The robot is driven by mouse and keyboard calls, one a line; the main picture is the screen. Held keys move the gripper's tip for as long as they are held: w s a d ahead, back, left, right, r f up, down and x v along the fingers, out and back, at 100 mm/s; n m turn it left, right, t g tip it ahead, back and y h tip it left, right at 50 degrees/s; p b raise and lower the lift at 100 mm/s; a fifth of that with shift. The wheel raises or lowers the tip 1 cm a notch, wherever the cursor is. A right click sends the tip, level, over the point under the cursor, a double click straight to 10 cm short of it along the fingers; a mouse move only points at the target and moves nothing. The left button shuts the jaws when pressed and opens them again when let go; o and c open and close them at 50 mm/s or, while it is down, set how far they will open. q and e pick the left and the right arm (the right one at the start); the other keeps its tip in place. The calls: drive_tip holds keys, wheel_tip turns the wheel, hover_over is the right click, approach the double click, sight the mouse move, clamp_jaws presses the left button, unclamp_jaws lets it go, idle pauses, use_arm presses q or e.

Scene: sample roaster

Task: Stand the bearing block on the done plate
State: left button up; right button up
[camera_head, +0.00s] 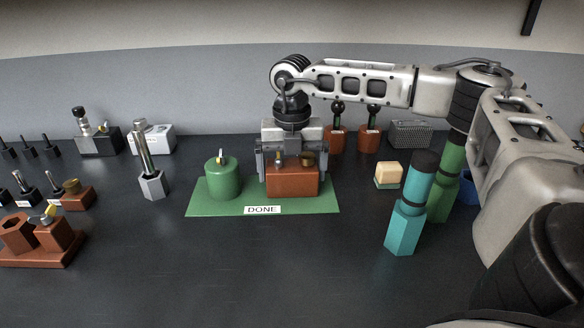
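The bearing block, which I take to be the red-brown block (292,183), is upright at the right part of the green done plate (213,208), with a small brass-coloured piece and a dark piece at its top. It appears to rest on the plate. My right gripper (291,172) reaches down from above and behind, one finger at each side of the block. Whether the fingers touch its sides I cannot tell. The gripper hides part of the block's top and back. My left gripper is not in view.
A green cylinder (222,180) stands on the plate's left part. A brown fixture (42,252) lies at the left. The front middle of the table is clear.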

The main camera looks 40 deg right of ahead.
sight(292, 165)
drive_tip(key=shift+r, duration=0.1)
wheel_tip(292, 165, up, 12)
drive_tip(key=shift+p, duration=0.4)
drive_tip(key=shift+r, duration=0.15)
idle(0.4)
